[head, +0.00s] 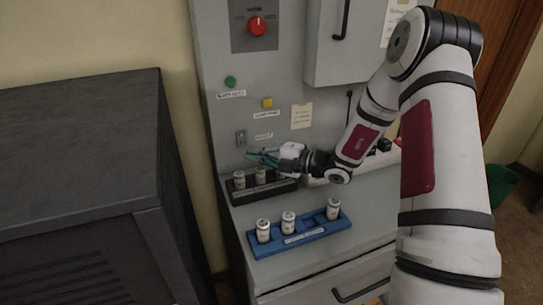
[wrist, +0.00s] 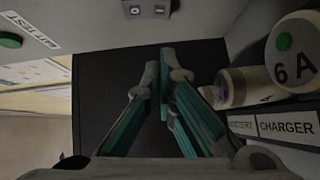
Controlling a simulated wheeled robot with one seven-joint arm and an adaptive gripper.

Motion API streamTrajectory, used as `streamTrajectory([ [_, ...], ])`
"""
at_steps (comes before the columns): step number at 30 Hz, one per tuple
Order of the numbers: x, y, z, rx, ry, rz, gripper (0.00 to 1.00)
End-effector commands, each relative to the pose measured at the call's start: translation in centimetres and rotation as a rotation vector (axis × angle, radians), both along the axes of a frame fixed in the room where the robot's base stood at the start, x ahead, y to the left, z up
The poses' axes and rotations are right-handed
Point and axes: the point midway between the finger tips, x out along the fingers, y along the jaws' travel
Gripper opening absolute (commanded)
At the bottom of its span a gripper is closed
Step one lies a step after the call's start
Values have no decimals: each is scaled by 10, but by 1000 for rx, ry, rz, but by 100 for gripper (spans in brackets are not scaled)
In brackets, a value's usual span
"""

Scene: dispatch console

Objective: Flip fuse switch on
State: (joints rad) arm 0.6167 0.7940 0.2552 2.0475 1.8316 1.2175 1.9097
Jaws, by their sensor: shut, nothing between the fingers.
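My gripper (head: 250,154) is shut and empty, just below and slightly right of the switch in the head view.
A black charger rack (head: 265,189) with white cylinders stands under my gripper; a cylinder marked 6A (wrist: 292,52) is close on the right. A blue rack (head: 300,236) with several cylinders lies in front. A green button (head: 230,82), yellow button (head: 267,103) and red knob (head: 257,26) are above.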

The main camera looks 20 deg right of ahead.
Motion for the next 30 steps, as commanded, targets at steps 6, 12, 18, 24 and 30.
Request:
streamTrajectory([
  [6,31,7,-4,0,-1,0,0],
  [12,44,7,-5,1,-1,0,0],
  [18,46,6,-5,1,0,0,0],
  [24,47,6,-6,1,-1,0,0],
  [30,54,6,-10,0,-1,-2,0],
])
